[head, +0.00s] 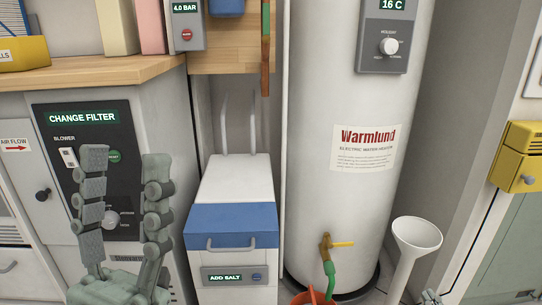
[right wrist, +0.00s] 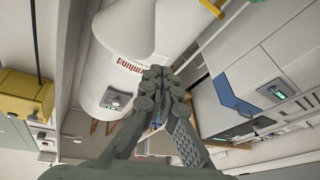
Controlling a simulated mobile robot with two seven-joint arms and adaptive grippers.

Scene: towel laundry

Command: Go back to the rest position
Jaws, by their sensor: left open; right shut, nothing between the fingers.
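My left gripper (head: 124,168) stands upright at the lower left of the head view. Its two grey-green fingers are spread apart with nothing between them. It is in front of the blower panel (head: 85,150) marked CHANGE FILTER and hides part of it. My right gripper (right wrist: 155,74) shows in the right wrist view with its fingers drawn together and nothing held. It is seen against the white water heater (right wrist: 120,55). In the head view only a small grey piece, perhaps its tip, shows at the bottom edge right of the funnel's stem.
The water heater also fills the middle right of the head view (head: 345,200). A white funnel (head: 417,236) stands before it, beside a brass tap (head: 326,250) with a green hose. A blue-and-white salt box (head: 232,220) is left of it. A yellow box (head: 518,157) is at far right.

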